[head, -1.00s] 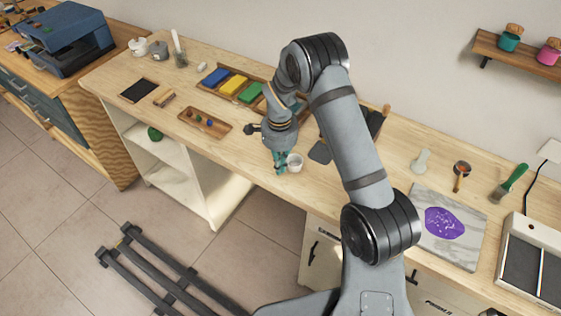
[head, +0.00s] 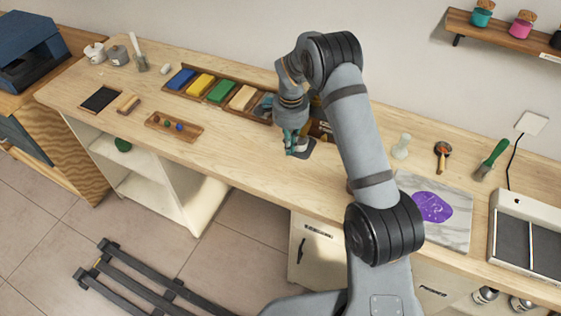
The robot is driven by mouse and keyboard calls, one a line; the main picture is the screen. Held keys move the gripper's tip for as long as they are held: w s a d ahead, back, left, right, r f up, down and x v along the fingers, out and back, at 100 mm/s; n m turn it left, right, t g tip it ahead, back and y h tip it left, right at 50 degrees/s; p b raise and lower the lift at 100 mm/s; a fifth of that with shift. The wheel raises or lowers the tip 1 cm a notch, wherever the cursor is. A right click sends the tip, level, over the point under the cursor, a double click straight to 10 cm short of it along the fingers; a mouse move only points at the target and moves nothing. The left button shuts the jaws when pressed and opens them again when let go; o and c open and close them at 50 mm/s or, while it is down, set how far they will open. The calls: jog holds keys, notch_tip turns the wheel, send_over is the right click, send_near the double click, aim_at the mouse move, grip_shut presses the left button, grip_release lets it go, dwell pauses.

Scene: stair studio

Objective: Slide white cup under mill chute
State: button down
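My gripper (head: 293,147), with teal fingers, points down at the table beside a small dark grey pad (head: 309,152). A small pale patch of the white cup (head: 302,144) seems to show just right of the fingers, over the pad; the rest is hidden. I cannot tell whether the fingers are shut on it or only touch it. The mill is mostly hidden behind my arm; only dark and brown parts (head: 319,130) show behind the pad, and its chute cannot be made out.
A tray of coloured blocks (head: 222,92) stands behind and left of the gripper. A small wooden tray (head: 174,127) lies further left. A marble slab (head: 457,236) with a purple patch lies right. The tabletop (head: 235,150) left of the gripper is clear.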

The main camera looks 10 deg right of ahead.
jog(key=shift+w+d, duration=0.1)
dwell(0.3)
jog(key=s+a+b, duration=0.1)
jog(key=a, duration=0.1)
jog(key=s+a+b, duration=0.1)
jog(key=shift+a+r+b, duration=0.15)
jog(key=shift+a+b, duration=0.2)
jog(key=shift+b, duration=0.05)
notch_tip(320, 180, up, 10)
jog(key=shift+b, duration=0.35)
jog(key=shift+s, duration=0.1)
